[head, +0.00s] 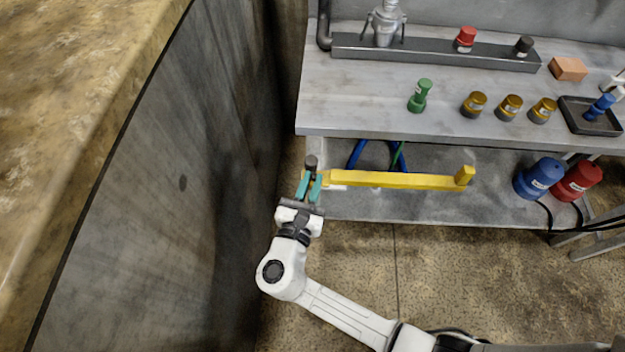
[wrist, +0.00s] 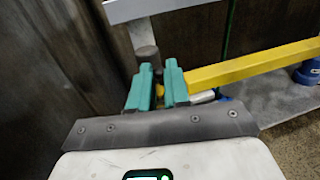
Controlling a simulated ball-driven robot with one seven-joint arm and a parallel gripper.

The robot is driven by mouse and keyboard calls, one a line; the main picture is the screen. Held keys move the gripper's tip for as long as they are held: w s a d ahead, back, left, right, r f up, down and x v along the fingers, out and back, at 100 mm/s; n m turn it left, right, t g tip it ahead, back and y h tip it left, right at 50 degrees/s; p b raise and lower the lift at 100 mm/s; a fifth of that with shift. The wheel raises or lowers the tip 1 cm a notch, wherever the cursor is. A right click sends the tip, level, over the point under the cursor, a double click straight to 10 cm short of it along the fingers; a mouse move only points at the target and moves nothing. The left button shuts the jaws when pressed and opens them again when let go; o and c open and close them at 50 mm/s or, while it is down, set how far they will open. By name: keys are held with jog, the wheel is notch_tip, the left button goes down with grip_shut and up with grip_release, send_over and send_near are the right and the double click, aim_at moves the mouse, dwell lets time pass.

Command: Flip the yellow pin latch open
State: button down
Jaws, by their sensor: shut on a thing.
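The yellow latch (head: 395,180) is a long bar, roughly level, running across the front of the bench at lower-shelf height. An upright yellow block (head: 465,174) stands at its right end. In the wrist view the yellow bar (wrist: 250,66) runs right from my fingers. My gripper (head: 312,186) is at the bar's left end, its teal fingers (wrist: 160,82) shut on the yellow latch there. A dark round pin head (head: 311,162) shows just beyond the fingertips, also in the wrist view (wrist: 147,58). The gripped part is mostly hidden by the fingers.
A dark wall panel (head: 160,190) rises close on the left. The grey bench (head: 350,90) carries a green fitting (head: 420,95) and several brass-coloured ones. Blue (head: 540,178) and red (head: 577,181) canisters stand at the right. The floor in front is open.

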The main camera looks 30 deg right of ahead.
jog(key=m+g+h, duration=0.2)
jog(key=g, duration=0.1)
jog(key=m+g+h+b, duration=0.1)
jog(key=shift+w+a+m+g, duration=0.2)
jog(key=shift+a+m+g, duration=0.05)
jog(key=shift+m+g, duration=0.05)
jog(key=shift+m+g+h+b, duration=0.65)
jog(key=shift+m+g, duration=0.75)
jog(key=shift+g, duration=1)
jog(key=c, duration=1.1)
grip_release()
jog(key=shift+c, duration=0.2)
